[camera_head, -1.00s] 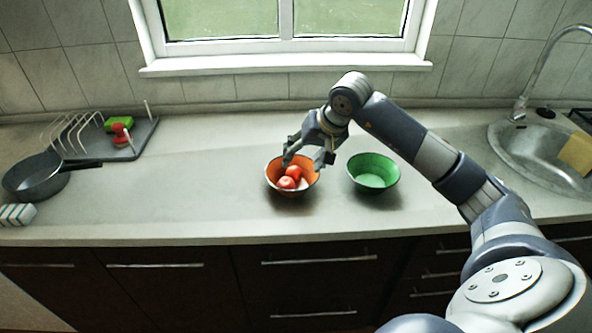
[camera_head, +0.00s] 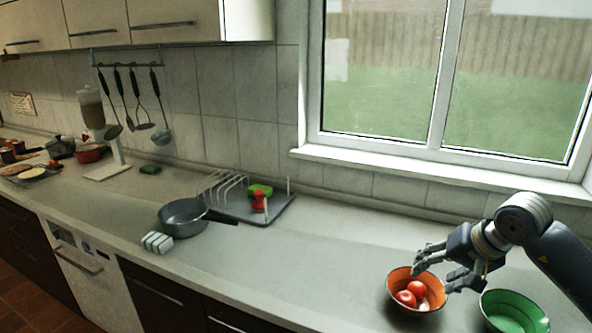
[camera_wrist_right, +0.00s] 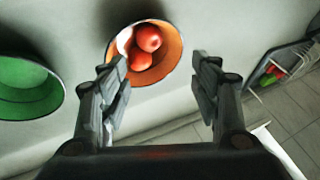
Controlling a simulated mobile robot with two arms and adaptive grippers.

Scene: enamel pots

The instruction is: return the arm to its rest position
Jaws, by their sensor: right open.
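My right gripper (camera_head: 431,273) is open and empty above the orange bowl (camera_head: 391,297), with its fingers spread near the rim. The bowl holds red round fruit (camera_head: 412,293) and something whitish. In the right wrist view the open right gripper (camera_wrist_right: 163,80) has the orange bowl (camera_wrist_right: 174,47) and the red fruit (camera_wrist_right: 145,48) between and beyond its fingertips. A green bowl (camera_head: 513,311) stands to the right of the orange one, below my right forearm; in the wrist view the green bowl (camera_wrist_right: 28,88) is at the left and looks empty. My left gripper is not in view.
A dish rack (camera_head: 232,207) with a green and a red item stands on the counter (camera_head: 290,262), beside a grey pan (camera_head: 183,217) and a striped block (camera_head: 157,242). Utensils (camera_head: 141,113) hang on the wall. The counter between pan and orange bowl is clear.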

